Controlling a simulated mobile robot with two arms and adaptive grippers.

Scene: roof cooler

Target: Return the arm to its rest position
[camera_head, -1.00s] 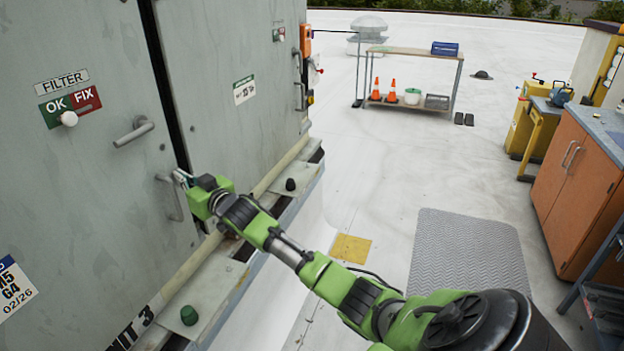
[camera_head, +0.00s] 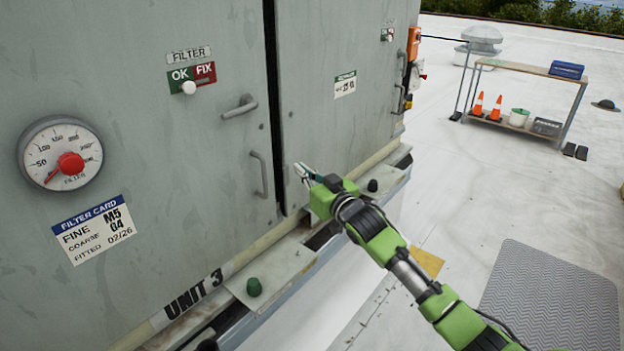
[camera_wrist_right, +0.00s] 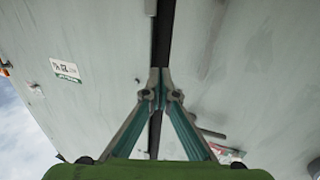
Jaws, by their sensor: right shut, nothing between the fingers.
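My right arm is green and black and reaches in from the lower right of the head view. Its gripper (camera_head: 304,172) is shut and empty, in front of the grey cabinet (camera_head: 350,130) near the dark gap between its two doors. In the right wrist view the gripper (camera_wrist_right: 160,75) has its fingertips together, pointing along that gap. The left door's lower pull handle (camera_head: 259,175) is left of the gripper and apart from it. My left gripper is not in view.
A lever handle (camera_head: 239,107), a filter gauge (camera_head: 60,158) and an OK/FIX slider (camera_head: 189,87) are on the left door. A shelf table (camera_head: 530,72) stands at the back right. A grey mat (camera_head: 550,300) lies on open floor.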

